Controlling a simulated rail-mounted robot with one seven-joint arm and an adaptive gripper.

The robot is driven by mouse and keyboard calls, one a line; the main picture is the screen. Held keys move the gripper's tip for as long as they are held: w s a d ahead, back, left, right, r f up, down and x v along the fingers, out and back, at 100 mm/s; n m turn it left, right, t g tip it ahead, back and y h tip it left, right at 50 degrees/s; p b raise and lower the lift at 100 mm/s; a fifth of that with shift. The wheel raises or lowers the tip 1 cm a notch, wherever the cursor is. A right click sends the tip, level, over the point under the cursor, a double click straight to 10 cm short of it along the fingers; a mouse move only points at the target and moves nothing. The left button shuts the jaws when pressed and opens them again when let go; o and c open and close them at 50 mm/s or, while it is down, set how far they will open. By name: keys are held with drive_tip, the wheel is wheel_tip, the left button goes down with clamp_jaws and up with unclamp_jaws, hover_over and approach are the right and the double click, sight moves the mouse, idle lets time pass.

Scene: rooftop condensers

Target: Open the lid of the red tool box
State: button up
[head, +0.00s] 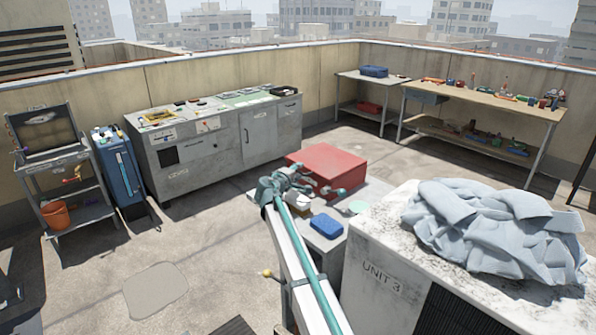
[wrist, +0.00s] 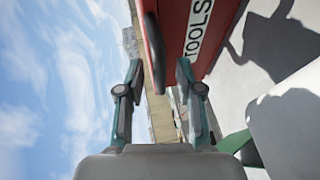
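The red tool box (head: 330,163) stands on a grey surface (head: 376,190) in the middle of the head view, its lid down. In the wrist view its red face carries a white TOOLS label (wrist: 197,27). My gripper (head: 311,181) is at the near left side of the box. In the wrist view my gripper (wrist: 158,68) has its two fingers apart.
A blue sponge-like block (head: 326,226), a white item (head: 299,201) and a pale green disc (head: 357,207) lie near the box. The white UNIT 3 condenser (head: 378,240) with a grey-blue cloth (head: 495,230) stands close on the right. A grey cabinet (head: 225,140) is behind left.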

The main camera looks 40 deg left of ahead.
drive_tip(key=shift+w, duration=0.25)
drive_tip(key=shift+c, duration=0.2)
clamp_jaws()
